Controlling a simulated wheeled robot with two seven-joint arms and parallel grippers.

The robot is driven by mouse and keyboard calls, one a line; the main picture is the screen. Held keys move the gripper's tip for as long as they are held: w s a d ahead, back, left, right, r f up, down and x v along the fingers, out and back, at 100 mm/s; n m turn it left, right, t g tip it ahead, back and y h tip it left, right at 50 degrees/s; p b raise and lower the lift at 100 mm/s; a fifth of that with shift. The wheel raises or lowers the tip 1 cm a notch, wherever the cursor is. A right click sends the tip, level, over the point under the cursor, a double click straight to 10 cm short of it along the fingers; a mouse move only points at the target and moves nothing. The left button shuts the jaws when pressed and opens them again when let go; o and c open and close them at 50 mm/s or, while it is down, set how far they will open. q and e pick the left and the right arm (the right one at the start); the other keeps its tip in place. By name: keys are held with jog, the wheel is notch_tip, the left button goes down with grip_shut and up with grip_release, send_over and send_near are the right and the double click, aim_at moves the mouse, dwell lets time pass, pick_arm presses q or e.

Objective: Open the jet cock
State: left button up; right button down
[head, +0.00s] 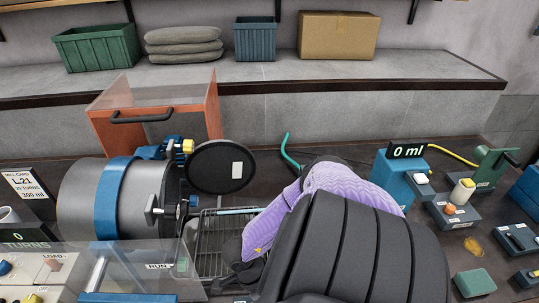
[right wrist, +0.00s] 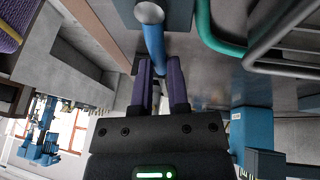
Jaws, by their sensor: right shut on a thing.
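In the right wrist view, my right gripper (right wrist: 161,78) has its two dark purple fingers shut around a blue bar-like handle (right wrist: 154,42). The handle ends in a round metal cap (right wrist: 149,13) and looks like the jet cock's lever; how far it is turned I cannot tell. A green hose (right wrist: 212,38) curves close to the right of the handle. In the head view the hose (head: 287,152) rises behind my right arm, whose dark and purple links hide the right gripper and the cock. My left gripper is not in view.
A grey drum with a blue band (head: 107,200) and an open round lid (head: 220,167) stands left of a wire rack (head: 212,255). A blue unit with a "0 ml" display (head: 407,151) and several switch boxes (head: 455,212) stand to the right. A green block (head: 474,283) lies at front right.

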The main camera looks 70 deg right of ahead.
dwell(0.3)
jog(key=c, duration=0.6)
grip_release()
jog(key=p+v, duration=0.1)
jog(key=v, duration=0.8)
jog(key=shift+w+r, duration=0.2)
jog(key=shift+r, duration=0.15)
